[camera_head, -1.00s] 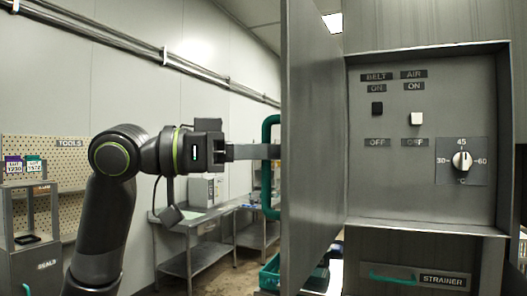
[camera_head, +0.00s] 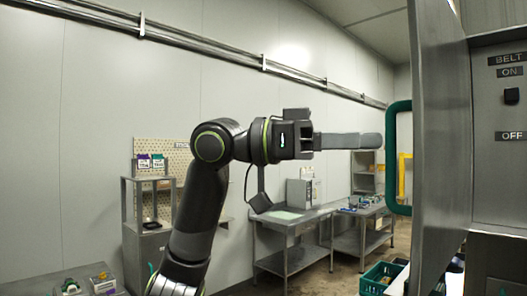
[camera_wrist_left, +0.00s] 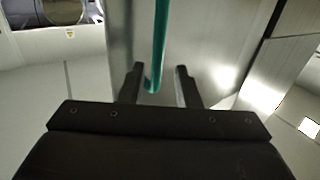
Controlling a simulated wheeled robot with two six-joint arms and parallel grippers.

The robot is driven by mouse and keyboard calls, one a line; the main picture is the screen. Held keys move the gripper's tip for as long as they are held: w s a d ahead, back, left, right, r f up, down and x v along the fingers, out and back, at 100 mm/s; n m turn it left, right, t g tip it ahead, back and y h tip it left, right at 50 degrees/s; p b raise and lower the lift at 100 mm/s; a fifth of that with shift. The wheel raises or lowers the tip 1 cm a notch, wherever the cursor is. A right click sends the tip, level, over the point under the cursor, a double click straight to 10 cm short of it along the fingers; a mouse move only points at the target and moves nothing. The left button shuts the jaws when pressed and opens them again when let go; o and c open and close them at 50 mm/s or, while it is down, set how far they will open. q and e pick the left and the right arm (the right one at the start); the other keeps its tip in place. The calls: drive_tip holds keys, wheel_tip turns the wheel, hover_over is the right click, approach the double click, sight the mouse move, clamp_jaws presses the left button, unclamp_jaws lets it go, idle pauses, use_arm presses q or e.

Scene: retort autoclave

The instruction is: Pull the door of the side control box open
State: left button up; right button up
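The control box door (camera_head: 441,150) stands swung open, seen nearly edge-on at the right of the head view. Its green bar handle (camera_head: 399,165) is on the outer face, towards my left arm. The box interior (camera_head: 500,160) shows at the far right with a black BELT switch. My left gripper (camera_head: 380,141) points at the handle, with a small gap between its fingertips and the bar. In the left wrist view the fingers (camera_wrist_left: 160,80) are apart and empty; the green handle (camera_wrist_left: 161,40) runs down between and beyond them. My right gripper is out of view.
Steel tables (camera_head: 290,222) stand along the back wall. A green crate (camera_head: 381,277) sits low beneath the door. A grey cabinet (camera_head: 150,240) and a pegboard (camera_head: 170,160) are at the left. The air around my left gripper is clear apart from the door and handle.

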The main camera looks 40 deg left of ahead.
use_arm(q)
drive_tip(key=b+v, duration=0.5)
drive_tip(key=v, duration=0.8)
